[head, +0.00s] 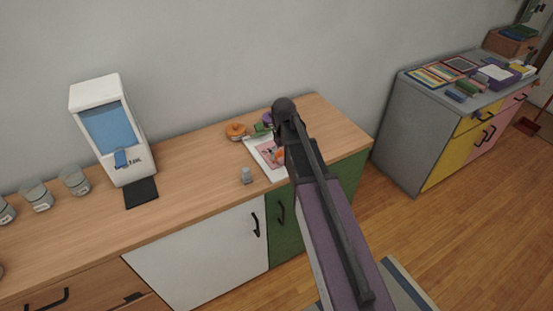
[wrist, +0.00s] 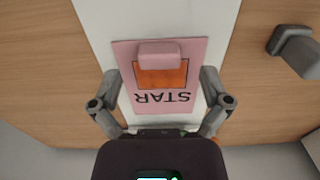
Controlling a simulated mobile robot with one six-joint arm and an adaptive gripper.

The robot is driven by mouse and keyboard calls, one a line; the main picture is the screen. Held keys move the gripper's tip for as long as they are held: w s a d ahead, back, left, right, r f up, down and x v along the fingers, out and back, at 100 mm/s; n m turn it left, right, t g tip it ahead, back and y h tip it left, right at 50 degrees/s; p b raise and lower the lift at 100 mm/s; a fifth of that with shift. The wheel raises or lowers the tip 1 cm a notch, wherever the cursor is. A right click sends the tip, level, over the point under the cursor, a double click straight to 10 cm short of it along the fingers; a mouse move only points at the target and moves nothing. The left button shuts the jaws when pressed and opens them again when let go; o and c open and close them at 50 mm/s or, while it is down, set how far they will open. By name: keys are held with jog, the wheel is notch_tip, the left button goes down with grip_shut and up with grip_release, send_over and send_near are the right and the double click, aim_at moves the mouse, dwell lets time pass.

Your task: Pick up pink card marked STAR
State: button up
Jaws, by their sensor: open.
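The pink card marked STAR (wrist: 158,101) lies on a white sheet or board on the wooden counter, with an orange patch and a raised pink block (wrist: 158,54) on it. Its lettering appears upside down in the wrist view. The card also shows in the head view (head: 267,148), partly hidden by my arm. My gripper (wrist: 161,77) is open, its fingers on either side of the card in the wrist view. I cannot tell how high the fingers are above the card. In the head view my arm hides most of the gripper.
The white board (wrist: 157,17) extends beyond the card. A small grey object (head: 246,175) stands left of the board. An orange round object (head: 236,131) and a green object (head: 262,128) sit behind it. A white dispenser (head: 101,100) and glass jars (head: 75,180) stand farther left.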

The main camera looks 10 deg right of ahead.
jog(key=shift+f+b, duration=1)
jog(key=shift+f, duration=0.3)
jog(key=c, duration=0.9)
